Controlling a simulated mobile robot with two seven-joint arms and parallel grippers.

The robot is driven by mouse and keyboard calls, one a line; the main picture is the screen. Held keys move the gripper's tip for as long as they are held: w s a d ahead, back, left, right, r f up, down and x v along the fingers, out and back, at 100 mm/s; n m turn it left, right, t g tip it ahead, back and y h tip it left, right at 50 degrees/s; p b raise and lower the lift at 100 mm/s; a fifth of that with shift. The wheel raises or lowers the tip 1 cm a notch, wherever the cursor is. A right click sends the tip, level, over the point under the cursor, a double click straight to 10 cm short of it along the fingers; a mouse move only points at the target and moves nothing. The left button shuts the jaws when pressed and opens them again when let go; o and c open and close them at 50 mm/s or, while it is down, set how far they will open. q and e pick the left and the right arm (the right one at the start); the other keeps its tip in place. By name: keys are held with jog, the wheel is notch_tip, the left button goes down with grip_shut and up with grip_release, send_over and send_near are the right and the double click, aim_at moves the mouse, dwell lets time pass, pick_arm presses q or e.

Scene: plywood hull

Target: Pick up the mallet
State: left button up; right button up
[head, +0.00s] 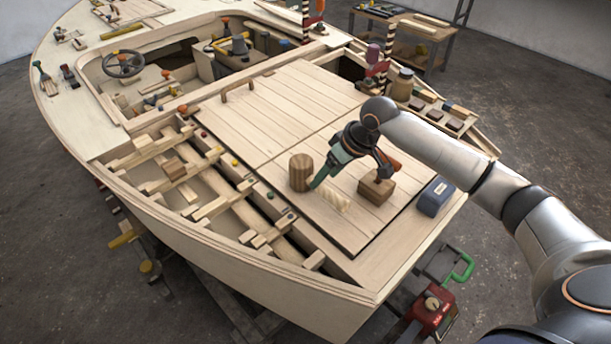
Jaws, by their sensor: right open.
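A brown wooden cylinder (301,172) stands on end on the planked deck hatch and looks like the mallet's head. I cannot tell whether a handle joins it. My right gripper (350,177) is open above the hatch, to the right of the cylinder. Its green finger comes down close beside the cylinder; I cannot tell whether they touch. Its other, dark and orange finger is over a brown wooden block (375,191). A short pale wooden piece (334,201) lies on the hatch below the jaws. My left gripper is out of view.
A blue box (435,197) sits at the hatch's right edge. Open framed bays (205,180) lie left of the hatch (262,125). A jar (402,84) and small blocks stand on the far right side deck. A red toolbox (432,308) is below the hull.

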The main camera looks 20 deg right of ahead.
jog(key=shift+x, duration=2.75)
grip_shut()
jog(key=shift+w+a+r, duration=0.1)
